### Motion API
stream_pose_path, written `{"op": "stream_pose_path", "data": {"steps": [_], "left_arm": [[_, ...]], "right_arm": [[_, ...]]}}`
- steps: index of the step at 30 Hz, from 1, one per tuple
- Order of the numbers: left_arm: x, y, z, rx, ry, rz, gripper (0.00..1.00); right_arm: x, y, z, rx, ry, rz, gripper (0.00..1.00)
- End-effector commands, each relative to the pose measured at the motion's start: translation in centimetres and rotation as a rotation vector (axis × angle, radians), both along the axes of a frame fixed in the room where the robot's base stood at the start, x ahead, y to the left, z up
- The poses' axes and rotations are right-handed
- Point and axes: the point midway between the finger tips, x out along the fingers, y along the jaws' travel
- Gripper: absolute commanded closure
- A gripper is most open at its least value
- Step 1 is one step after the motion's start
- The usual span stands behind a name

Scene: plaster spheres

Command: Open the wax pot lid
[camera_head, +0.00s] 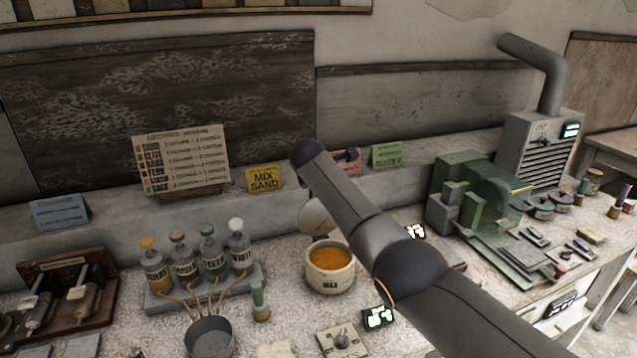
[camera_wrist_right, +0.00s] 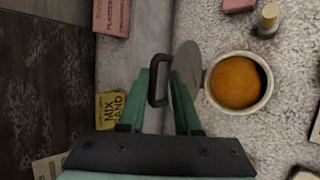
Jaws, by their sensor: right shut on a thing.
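The wax pot (camera_head: 330,279) is a cream, round pot with dark lettering, standing upright on the bench with its orange contents exposed. It also shows in the right wrist view (camera_wrist_right: 209,96). Its pale lid (camera_head: 314,217) stands steeply tilted behind the pot, partly hidden by my right arm. In the right wrist view the lid (camera_wrist_right: 188,57) is seen nearly edge-on, close to the rim. My right gripper (camera_wrist_right: 160,84) is shut on the lid's dark handle (camera_wrist_right: 153,90), between its green fingers. It is hidden in the head view. My left gripper is not in view.
Bottles (camera_head: 185,262) in a rack and a grey pan (camera_head: 210,338) stand left of the pot. A small display (camera_head: 378,317) and a knob plate (camera_head: 342,340) lie in front. A green machine (camera_head: 480,205) stands right. A "MIX SAND" card (camera_head: 264,179) stands on the back ledge.

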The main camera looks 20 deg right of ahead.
Motion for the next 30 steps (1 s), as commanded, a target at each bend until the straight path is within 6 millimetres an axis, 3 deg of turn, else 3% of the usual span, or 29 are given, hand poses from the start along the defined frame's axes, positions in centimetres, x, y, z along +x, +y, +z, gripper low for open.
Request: {"op": "stream_pose_path", "data": {"steps": [17, 18, 25, 30], "left_arm": [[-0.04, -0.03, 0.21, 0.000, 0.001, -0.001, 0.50], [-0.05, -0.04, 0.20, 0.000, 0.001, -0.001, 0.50], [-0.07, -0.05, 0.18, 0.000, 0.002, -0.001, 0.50], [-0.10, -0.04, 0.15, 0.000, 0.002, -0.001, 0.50]], "right_arm": [[-0.61, -0.11, -0.82, 0.002, 0.046, -0.001, 1.00], [-0.63, -0.10, -0.85, 0.002, 0.047, -0.001, 0.86], [-0.65, -0.10, -0.89, 0.003, 0.048, -0.002, 0.60], [-0.66, -0.10, -0.92, 0.004, 0.049, -0.003, 0.58]]}}
